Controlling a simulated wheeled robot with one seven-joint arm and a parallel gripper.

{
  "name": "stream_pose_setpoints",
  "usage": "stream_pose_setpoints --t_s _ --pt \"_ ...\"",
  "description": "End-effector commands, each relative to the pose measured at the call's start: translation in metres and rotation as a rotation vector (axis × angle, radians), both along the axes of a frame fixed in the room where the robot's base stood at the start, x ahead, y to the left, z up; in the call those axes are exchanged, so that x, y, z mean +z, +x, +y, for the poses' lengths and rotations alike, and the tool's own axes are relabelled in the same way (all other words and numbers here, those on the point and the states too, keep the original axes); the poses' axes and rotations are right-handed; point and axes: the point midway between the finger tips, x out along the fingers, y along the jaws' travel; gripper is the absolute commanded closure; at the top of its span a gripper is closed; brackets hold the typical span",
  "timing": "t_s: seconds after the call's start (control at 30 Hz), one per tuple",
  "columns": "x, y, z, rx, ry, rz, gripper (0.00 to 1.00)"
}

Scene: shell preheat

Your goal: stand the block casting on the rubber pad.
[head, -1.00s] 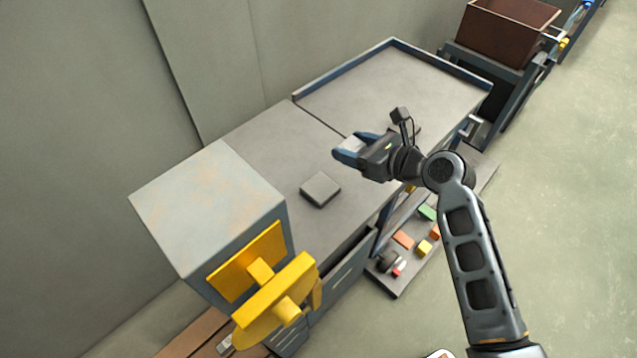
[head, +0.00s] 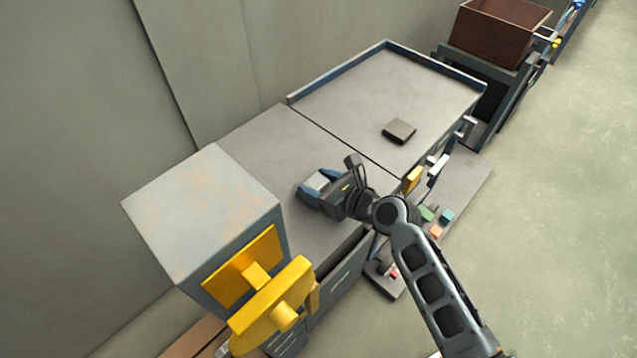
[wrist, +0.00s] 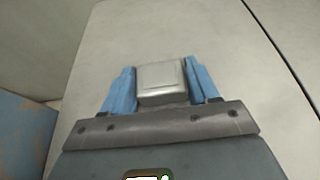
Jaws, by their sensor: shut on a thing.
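My gripper (head: 312,185) is shut on a small silver-grey block, the block casting (wrist: 162,80), which sits between the two blue fingers in the wrist view. In the head view a pale face of the casting (head: 320,180) shows between the fingers, over the near-left bench top. A flat grey square seen there earlier is now hidden by my gripper. A dark flat square (head: 399,130) lies on the far-right bench section, clear of my gripper. I cannot tell which square is the rubber pad, or whether the casting touches anything beneath it.
A grey cabinet with a yellow front fixture (head: 270,292) stands just left of my gripper. The right bench section (head: 350,90) has a raised blue rim and free room. A lower shelf (head: 462,190) holds small coloured blocks. A brown bin (head: 497,35) stands beyond.

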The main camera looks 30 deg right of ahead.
Motion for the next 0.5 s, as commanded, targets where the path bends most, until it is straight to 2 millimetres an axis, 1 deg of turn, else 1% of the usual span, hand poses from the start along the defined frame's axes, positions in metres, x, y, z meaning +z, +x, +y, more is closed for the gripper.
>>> stream_pose_setpoints --t_s 0.2,0.23,0.5 --pt "-0.0028 0.0001 -0.0003 0.0 0.001 0.0 0.76" --pt "-0.0032 0.0 -0.0003 0.0 0.001 0.0 0.4" --pt "-0.0025 -0.0001 -0.0003 0.0 0.0 0.0 0.15"
